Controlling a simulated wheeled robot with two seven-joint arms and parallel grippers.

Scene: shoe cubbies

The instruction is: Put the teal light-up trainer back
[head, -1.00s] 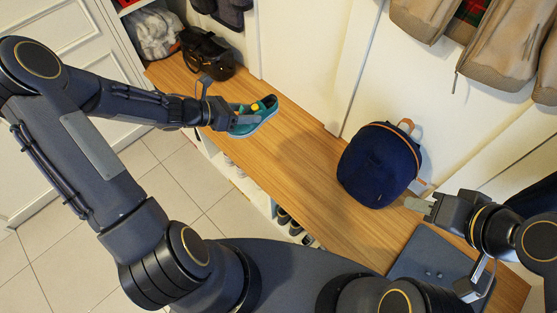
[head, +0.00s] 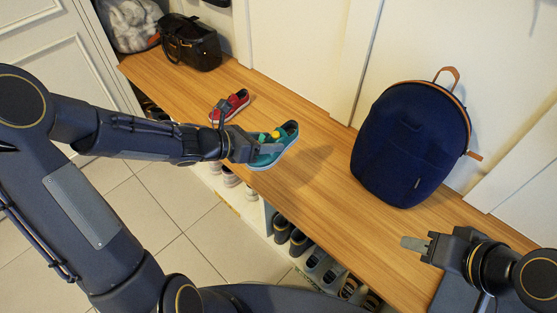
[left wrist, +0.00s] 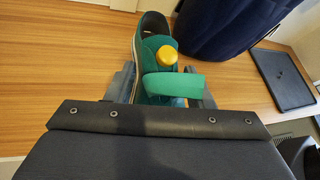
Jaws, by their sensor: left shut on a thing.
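The teal trainer (head: 276,146) has a green strap and a yellow knob on top. My left gripper (head: 262,150) is shut on it and holds it over the front part of the wooden bench. In the left wrist view the trainer (left wrist: 155,50) sits between the two fingers, its heel opening pointing away from the wrist; its toe is hidden by my wrist. I cannot tell how high it is above the bench. My right gripper (head: 415,246) is empty at the right, above the bench, with its fingertips seen too small to judge the gap.
The wooden bench (head: 330,190) has cubbies below with several shoes (head: 300,242). A red shoe (head: 232,103) lies on the bench behind my left gripper. A navy backpack (head: 412,145) stands at the right. A black handbag (head: 192,45) sits at the far left end.

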